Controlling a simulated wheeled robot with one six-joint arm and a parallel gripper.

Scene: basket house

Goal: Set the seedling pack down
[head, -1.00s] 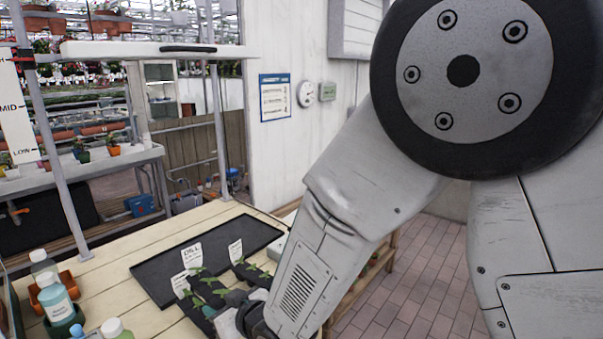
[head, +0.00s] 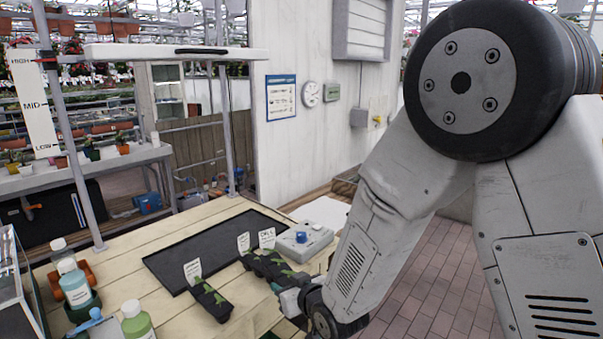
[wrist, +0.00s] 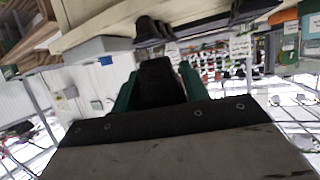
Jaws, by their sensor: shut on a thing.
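My gripper (head: 282,286) is shut on a black seedling pack (head: 284,271) with green sprouts and a white label that seems to read DILL. In the wrist view the dark pack (wrist: 158,80) sits between the green fingers. The held pack is close beside a second labelled pack (head: 252,262) near the right front corner of the black tray (head: 190,257). Whether the held pack touches the surface or its neighbour I cannot tell.
A grey box with a blue knob (head: 304,240) stands just behind the held pack. Bottles (head: 75,284) stand at the left front of the table (head: 130,265). Most of the tray is bare.

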